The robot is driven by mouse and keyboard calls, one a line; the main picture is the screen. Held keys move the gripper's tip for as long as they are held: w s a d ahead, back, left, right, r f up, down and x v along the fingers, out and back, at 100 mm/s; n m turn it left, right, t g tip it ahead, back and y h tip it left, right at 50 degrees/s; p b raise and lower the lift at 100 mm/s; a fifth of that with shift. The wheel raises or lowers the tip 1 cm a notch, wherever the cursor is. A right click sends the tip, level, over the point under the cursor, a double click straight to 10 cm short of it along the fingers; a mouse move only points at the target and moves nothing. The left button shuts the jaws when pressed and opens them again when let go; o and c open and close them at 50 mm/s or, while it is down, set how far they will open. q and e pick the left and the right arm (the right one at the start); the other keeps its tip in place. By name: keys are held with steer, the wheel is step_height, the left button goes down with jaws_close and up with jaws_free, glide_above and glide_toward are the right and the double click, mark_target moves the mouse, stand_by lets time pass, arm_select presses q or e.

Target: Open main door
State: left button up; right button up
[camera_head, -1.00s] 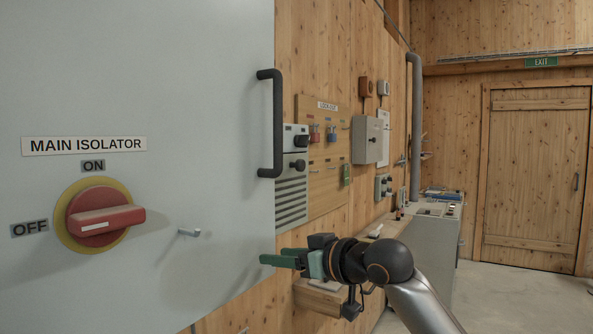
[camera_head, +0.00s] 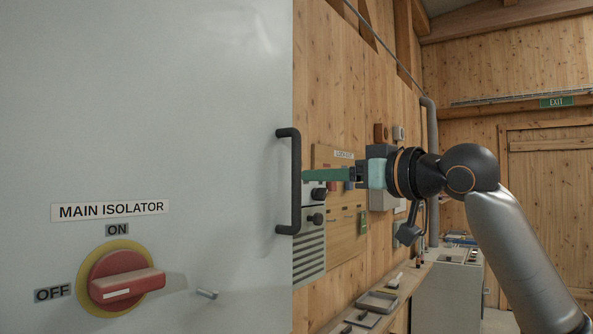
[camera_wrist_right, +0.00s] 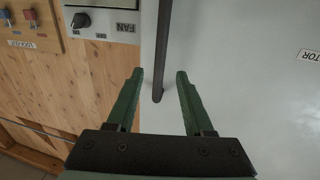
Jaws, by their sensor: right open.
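The main door is the large pale grey panel (camera_head: 150,120) on the left in the head view, and it looks closed. Its black bar handle (camera_head: 289,182) stands upright near the door's right edge. My right gripper (camera_head: 306,175) is open with its green fingers level, pointing left at the handle's mid-height. In the right wrist view the dark handle (camera_wrist_right: 163,45) lies between the lines of the two open fingers (camera_wrist_right: 159,75), with no clear contact on either side. My left gripper is not in view.
A red rotary isolator switch (camera_head: 125,283) on a yellow disc and a small metal peg (camera_head: 207,294) sit on the door. A control box (camera_head: 314,218) and a lockout board (camera_head: 348,238) are on the wooden wall. A shelf with trays (camera_head: 375,302) lies below my right arm.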

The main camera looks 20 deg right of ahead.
steer(key=p+x, duration=0.2)
steer(key=x, duration=0.5)
steer(key=shift+w, duration=0.2)
steer(key=shift+c, duration=0.4)
jaws_close()
stand_by(0.7)
